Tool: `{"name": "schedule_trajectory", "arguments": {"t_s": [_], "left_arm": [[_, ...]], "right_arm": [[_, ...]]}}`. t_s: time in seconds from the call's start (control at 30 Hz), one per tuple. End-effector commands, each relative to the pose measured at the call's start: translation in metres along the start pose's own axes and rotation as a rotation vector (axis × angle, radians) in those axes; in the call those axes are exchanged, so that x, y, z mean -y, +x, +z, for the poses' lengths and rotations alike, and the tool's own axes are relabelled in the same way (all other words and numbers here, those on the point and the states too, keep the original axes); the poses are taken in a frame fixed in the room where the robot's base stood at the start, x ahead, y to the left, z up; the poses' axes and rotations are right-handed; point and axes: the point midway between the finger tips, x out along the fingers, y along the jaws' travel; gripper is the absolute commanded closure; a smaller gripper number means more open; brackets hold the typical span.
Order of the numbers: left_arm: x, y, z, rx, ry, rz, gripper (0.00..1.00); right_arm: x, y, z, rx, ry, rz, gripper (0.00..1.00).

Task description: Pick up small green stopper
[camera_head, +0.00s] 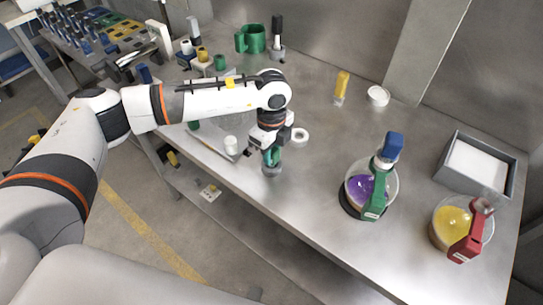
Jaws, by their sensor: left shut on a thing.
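My left gripper (272,168) points down over the front edge of the steel bench, left of the flask with purple liquid. It is shut on a small green thing, which I take to be the small green stopper (271,156). The fingers and wrist hide part of it, and I cannot tell whether it touches the bench. My right gripper is not in view.
A flask of purple liquid (359,188) and a flask of yellow liquid (449,222) stand on the right, near a grey tray (449,180). A white ring (300,135) and white cup (231,145) are close by. A green mug (253,39) stands at the back.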

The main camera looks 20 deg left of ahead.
Motion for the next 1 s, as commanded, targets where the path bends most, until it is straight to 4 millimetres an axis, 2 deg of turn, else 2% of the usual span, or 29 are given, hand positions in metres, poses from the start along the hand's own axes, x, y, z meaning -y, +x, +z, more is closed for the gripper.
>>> {"name": "schedule_trajectory", "arguments": {"t_s": [0.47,1.0], "left_arm": [[0.0,-0.013,0.0,0.0,0.0,0.001,1.0],[0.0,-0.046,0.0,0.0,0.0,0.0,1.0]], "right_arm": [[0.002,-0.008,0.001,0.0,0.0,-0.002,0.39],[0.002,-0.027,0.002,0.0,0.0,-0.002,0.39]]}}
